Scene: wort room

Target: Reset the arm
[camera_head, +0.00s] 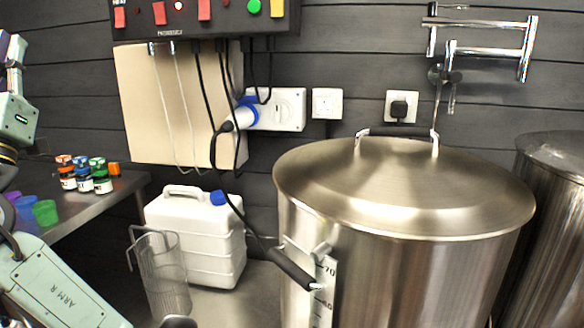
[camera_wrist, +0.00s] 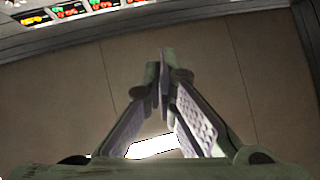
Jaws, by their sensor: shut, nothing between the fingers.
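My gripper (camera_wrist: 165,75) shows in the wrist view, pointing up the picture, with its two fingers meeting at the tips. It is shut and holds nothing. A plain brown surface with thin seams lies behind the fingers, and a bright white patch shows between them lower down. In the head view my arm (camera_head: 62,285) is at the left edge. The gripper itself cannot be made out there.
A large lidded steel kettle (camera_head: 400,190) stands at the right. A white canister (camera_head: 195,235) and a wire basket (camera_head: 162,275) stand left of it. Small jars (camera_head: 83,175) and coloured cups (camera_head: 44,212) sit on the left table, near my arm. A control panel (camera_head: 205,18) hangs above.

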